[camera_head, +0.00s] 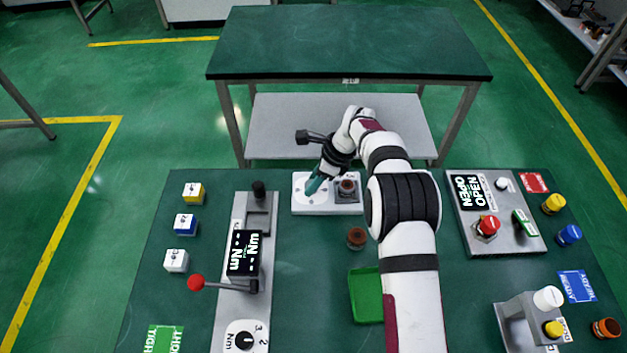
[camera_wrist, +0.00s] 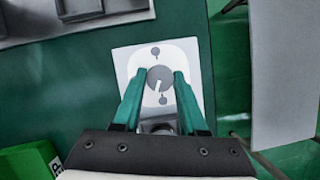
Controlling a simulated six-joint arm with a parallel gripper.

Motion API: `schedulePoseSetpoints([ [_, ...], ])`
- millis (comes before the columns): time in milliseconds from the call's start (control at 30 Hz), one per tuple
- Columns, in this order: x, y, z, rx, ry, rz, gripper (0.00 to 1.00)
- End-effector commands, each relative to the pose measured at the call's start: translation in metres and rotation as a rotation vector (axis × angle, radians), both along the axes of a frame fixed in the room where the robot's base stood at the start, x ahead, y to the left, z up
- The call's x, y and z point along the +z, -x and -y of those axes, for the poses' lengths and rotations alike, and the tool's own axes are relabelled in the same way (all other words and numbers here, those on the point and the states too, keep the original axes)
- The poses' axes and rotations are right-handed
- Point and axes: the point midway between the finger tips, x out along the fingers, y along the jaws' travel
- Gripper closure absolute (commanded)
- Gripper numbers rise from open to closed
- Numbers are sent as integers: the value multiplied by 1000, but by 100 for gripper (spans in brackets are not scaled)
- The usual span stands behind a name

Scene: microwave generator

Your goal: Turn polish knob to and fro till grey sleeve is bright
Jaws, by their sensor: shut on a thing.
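The polish knob (camera_wrist: 159,77) is a round grey disc with a white pointer on a white plate (camera_wrist: 128,57). In the wrist view the two green fingertips of my gripper (camera_wrist: 160,84) stand on either side of the knob, shut on it. In the head view my gripper (camera_head: 315,185) points down at the left part of the plate (camera_head: 325,208) and hides most of the knob. A brownish, dull sleeve (camera_head: 347,186) stands in a grey holder at the plate's right end. No bright grey shows on it. In the wrist view the holder is mostly hidden between the fingers.
A loose brown sleeve (camera_head: 356,238) and a green tray (camera_head: 366,295) lie nearer. Left is a lever rig (camera_head: 258,225) with a red-knobbed handle (camera_head: 195,283) and several cubes (camera_head: 193,193). Right is a panel with a red button (camera_head: 488,226). Green table is bare between them.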

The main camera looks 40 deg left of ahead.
Motion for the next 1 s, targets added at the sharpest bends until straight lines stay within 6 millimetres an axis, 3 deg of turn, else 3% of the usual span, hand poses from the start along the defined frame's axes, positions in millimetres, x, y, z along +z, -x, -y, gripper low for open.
schedulePoseSetpoints([
  [133,0,0,0,-1,1,1,100],
  [167,0,0,0,-1,1,1,53],
  [300,0,0,0,-2,1,1,28],
  [667,7,-2,2,-4,0,1,28],
  [767,24,-6,7,-4,-3,3,28],
  [1000,95,-21,33,-4,-2,4,28],
])
